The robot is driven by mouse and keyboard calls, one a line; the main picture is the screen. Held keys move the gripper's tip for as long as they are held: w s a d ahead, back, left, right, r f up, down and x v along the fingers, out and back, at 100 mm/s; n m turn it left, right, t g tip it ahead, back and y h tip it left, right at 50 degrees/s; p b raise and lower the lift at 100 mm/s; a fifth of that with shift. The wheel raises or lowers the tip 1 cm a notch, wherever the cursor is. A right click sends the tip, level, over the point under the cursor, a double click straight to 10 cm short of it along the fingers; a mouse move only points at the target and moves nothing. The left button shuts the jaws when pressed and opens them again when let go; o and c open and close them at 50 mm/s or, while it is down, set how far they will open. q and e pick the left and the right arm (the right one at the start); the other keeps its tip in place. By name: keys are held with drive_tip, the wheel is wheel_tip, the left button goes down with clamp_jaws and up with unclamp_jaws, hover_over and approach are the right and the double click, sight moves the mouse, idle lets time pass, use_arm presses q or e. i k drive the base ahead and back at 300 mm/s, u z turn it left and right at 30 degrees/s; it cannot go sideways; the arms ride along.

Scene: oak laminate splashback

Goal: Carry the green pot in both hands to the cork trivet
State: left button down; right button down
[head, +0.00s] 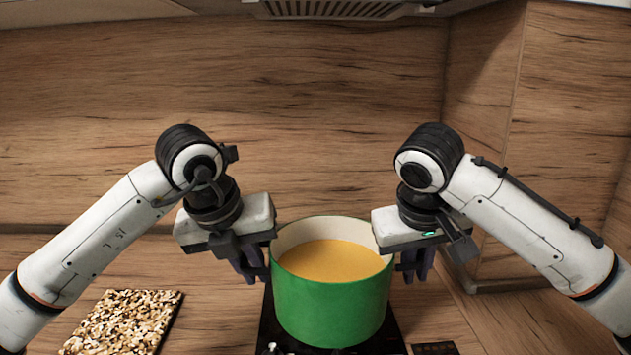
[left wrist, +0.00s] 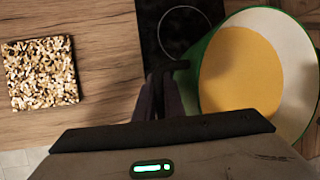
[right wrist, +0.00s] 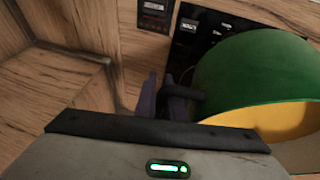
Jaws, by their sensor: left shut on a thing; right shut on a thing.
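The green pot (head: 330,302) holds a yellow-orange liquid (head: 330,262) and stands upright over the dark hob, between my two grippers. I cannot tell whether its base touches the hob. My left gripper (head: 252,268) is shut on the pot's left handle, a dark bar seen in the left wrist view (left wrist: 178,66). My right gripper (head: 417,264) is shut on the right handle, which shows in the right wrist view (right wrist: 190,93). The cork trivet (head: 125,322), a speckled brown and cream square, lies on the counter left of the pot. It looks empty.
The black hob (head: 268,322) lies under and around the pot. Bare wooden counter (head: 215,312) separates hob and trivet. An oak splashback (head: 320,120) rises behind, with a side panel (head: 570,120) at the right. A vented hood (head: 330,8) hangs above.

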sight(128, 317)
drive_tip(key=k, duration=0.5)
drive_tip(key=u, duration=2.1)
drive_tip(key=i, duration=1.6)
drive_tip(key=z, duration=1.45)
